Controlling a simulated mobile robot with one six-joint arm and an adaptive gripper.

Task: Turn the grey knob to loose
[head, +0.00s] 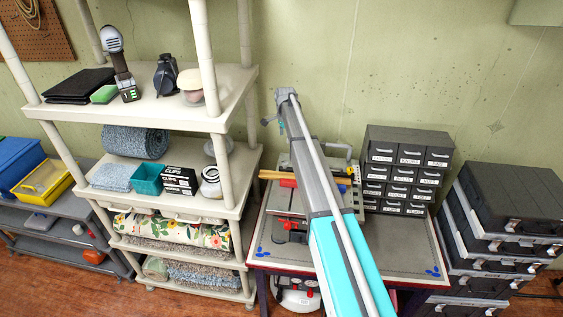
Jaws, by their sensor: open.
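I cannot make out the grey knob in the head view; my arm crosses the middle of the workbench and hides part of what stands there. A pale grey board with fittings (355,203) shows on the bench on the right side of my arm. A small dark item with a red part (290,225) lies on the left side of my arm. My arm rises from the bottom of the picture towards the wall, above the bench. I cannot make out my gripper or its fingers.
The workbench top (408,262) is clear at its front right. A dark drawer cabinet (405,170) stands at its back right. A red and yellow tool (275,175) lies left of my arm. A cream shelf unit (150,105) stands left, stacked dark cases (505,215) right.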

